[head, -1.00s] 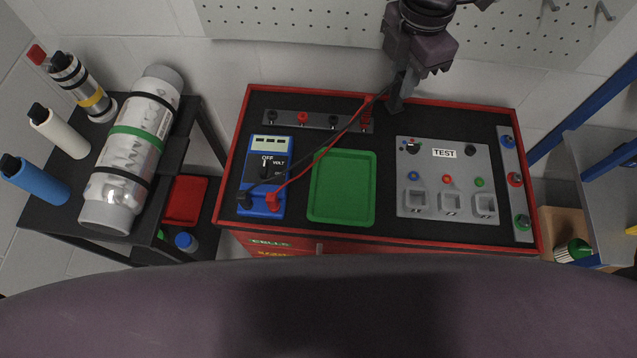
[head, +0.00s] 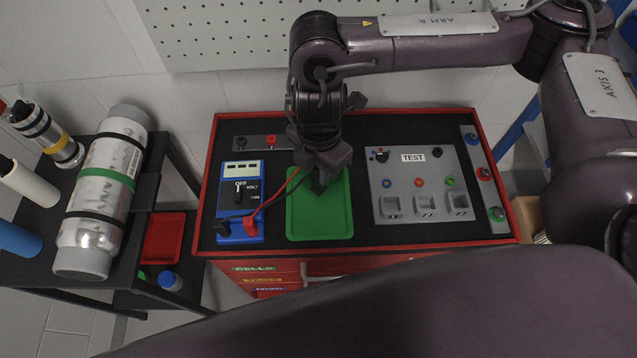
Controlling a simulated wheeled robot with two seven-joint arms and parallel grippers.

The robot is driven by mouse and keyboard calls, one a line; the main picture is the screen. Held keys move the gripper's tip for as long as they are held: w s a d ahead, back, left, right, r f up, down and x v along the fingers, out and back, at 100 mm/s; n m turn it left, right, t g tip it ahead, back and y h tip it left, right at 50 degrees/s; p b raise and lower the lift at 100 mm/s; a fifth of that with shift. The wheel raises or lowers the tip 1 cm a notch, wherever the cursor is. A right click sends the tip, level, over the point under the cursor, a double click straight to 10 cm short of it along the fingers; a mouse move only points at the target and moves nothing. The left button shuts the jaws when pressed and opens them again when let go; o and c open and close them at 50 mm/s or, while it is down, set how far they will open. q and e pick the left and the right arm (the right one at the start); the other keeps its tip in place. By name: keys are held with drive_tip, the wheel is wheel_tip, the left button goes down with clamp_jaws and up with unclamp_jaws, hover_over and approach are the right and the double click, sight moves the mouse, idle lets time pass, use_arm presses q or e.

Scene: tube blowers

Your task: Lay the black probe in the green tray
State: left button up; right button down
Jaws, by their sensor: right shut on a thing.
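The green tray (head: 320,225) lies on the black top of the red cabinet. My right gripper (head: 319,188) is above the tray's upper part, pointing down. It is shut on the black probe, which is mostly hidden by the fingers. A black lead and a red lead run from near the gripper to the blue voltmeter (head: 240,203), left of the tray. Whether the probe touches the tray floor cannot be told. My left gripper is not in view.
A grey test panel (head: 425,190) stands right of the tray. A socket strip (head: 257,142) lies behind the voltmeter, partly hidden by my right arm. A strip with coloured posts (head: 484,175) is at the right edge. A silver cylinder (head: 101,195) lies on the left cart.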

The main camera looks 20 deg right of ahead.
sight(319, 187)
wheel_tip(319, 187, down, 3)
drive_tip(key=shift+r, duration=0.1)
drive_tip(key=shift+f+b, duration=0.3)
drive_tip(key=shift+f, duration=1.4)
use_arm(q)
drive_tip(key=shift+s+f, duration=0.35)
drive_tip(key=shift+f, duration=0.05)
use_arm(e)
drive_tip(key=shift+f, duration=0.2)
drive_tip(key=c, duration=1.3)
unclamp_jaws()
drive_tip(key=shift+c, duration=0.2)
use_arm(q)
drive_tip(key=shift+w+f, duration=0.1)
use_arm(e)
drive_tip(key=shift+r, duration=0.15)
